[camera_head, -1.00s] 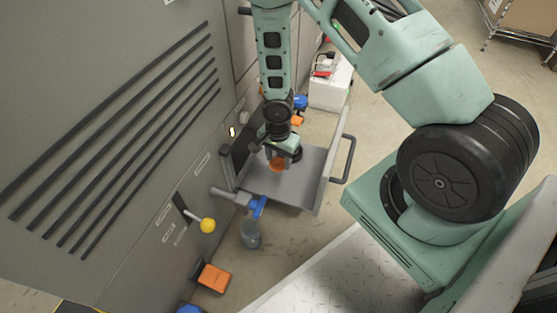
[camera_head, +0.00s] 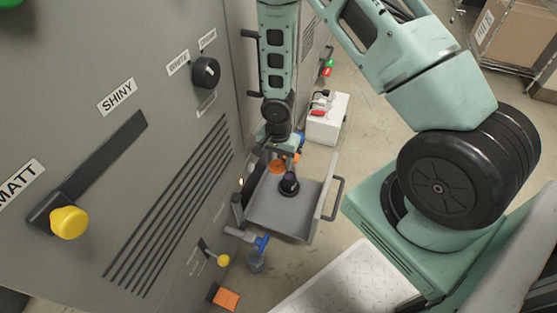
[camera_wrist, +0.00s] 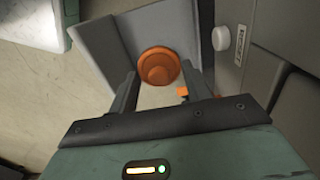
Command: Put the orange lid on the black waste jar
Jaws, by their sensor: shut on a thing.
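The black waste jar (camera_head: 289,184) stands on a grey tray (camera_head: 275,218) in the head view. Its top looks dark, with no orange on it. My gripper (camera_head: 283,158) is beyond the jar, near the far edge of the tray. It is shut on the orange lid (camera_head: 277,167), which shows just past the jar and to its left. In the wrist view the round orange lid (camera_wrist: 157,66), with a raised middle, shows between the two fingers of my gripper (camera_wrist: 158,82). The jar is not seen in the wrist view.
A grey machine wall with yellow-knobbed levers (camera_head: 69,222) borders the tray on the left. A blue-handled valve (camera_head: 262,243) is at the tray's near edge. A black handle (camera_head: 334,198) is on the right. A white box (camera_head: 327,119) stands behind.

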